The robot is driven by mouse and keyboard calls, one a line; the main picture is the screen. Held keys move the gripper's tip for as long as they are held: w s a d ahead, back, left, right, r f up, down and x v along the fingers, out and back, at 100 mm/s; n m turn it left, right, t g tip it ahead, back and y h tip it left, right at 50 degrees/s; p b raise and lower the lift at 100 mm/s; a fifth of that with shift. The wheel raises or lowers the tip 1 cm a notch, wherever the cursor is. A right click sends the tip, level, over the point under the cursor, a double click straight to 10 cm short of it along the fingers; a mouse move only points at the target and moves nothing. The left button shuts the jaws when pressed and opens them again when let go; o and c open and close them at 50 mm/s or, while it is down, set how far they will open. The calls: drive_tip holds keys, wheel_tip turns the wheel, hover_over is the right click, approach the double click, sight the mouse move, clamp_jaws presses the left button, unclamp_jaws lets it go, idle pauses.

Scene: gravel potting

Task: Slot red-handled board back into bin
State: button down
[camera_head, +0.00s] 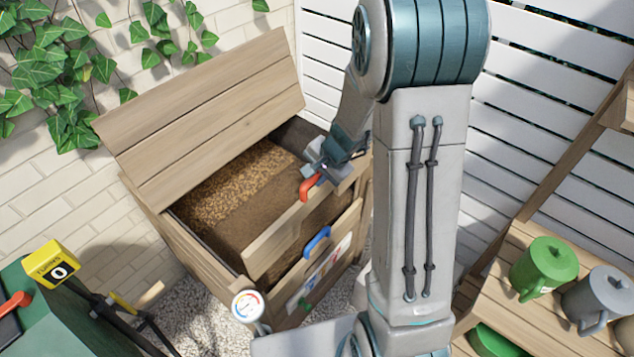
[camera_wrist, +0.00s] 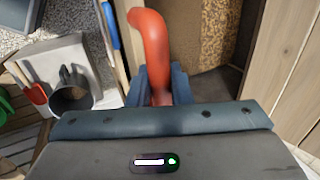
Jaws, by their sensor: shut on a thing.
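The wooden bin (camera_head: 180,240) stands open, its lid (camera_head: 205,110) leaning back, with brown fill (camera_head: 235,190) inside. The red-handled board (camera_head: 285,238) is at the upper front of the bin. My gripper (camera_head: 318,172) is shut on its red handle (camera_head: 308,188). In the wrist view the red handle (camera_wrist: 150,35) rises between my gripper's fingers (camera_wrist: 163,88). A board with a blue handle (camera_head: 317,241) is below it, and a green handle (camera_head: 305,302) is lower still. I cannot tell whether the red-handled board's ends are in their slots; my arm and gripper hide its right end.
A wooden bench at right holds a green can (camera_head: 545,265) and a grey can (camera_head: 598,298). A dial thermometer (camera_head: 247,306) stands close before the bin. A green box (camera_head: 55,320) and a yellow counter (camera_head: 50,264) are at left. Gravel (camera_head: 205,325) covers the ground.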

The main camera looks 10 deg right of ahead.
sight(318, 188)
drive_tip(key=shift+f, duration=0.4)
drive_tip(key=shift+f+b, duration=0.2)
drive_tip(key=shift+b, duration=0.1)
drive_tip(key=shift+f+b, duration=1.2)
drive_tip(key=shift+f, duration=0.3)
drive_tip(key=shift+r, duration=0.1)
drive_tip(key=shift+f+b, duration=0.3)
drive_tip(key=shift+b, duration=0.1)
drive_tip(key=shift+f+b, duration=0.15)
drive_tip(key=shift+b, duration=0.15)
